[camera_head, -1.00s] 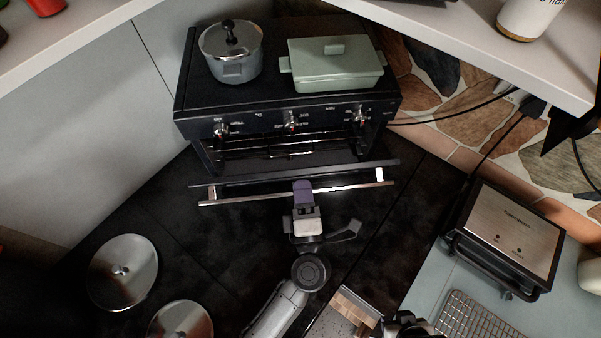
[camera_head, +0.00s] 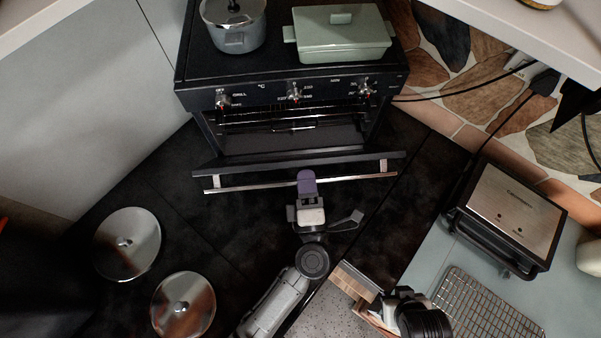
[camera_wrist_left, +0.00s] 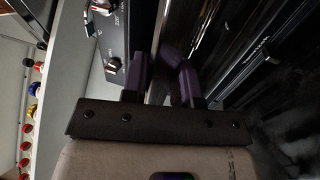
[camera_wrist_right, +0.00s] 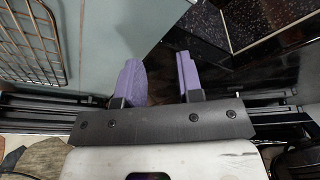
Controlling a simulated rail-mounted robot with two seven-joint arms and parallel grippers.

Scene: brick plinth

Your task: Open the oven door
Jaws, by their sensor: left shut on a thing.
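The black countertop oven (camera_head: 290,98) stands at the back with its door (camera_head: 300,161) tilted partly open, and the rack inside shows. A long silver handle bar (camera_head: 245,186) runs along the door's front. My left gripper (camera_head: 306,178) is shut on the handle near its middle. In the left wrist view the purple fingers (camera_wrist_left: 163,82) sit on either side of the bar (camera_wrist_left: 168,50). My right gripper (camera_wrist_right: 160,80) is open and empty in the right wrist view, beside the counter edge.
A grey pot (camera_head: 234,38) and a green lidded dish (camera_head: 340,42) stand on the oven. Two round metal lids (camera_head: 128,258) lie on the dark counter at left. A contact grill (camera_head: 510,215) and wire rack (camera_head: 485,310) are at right.

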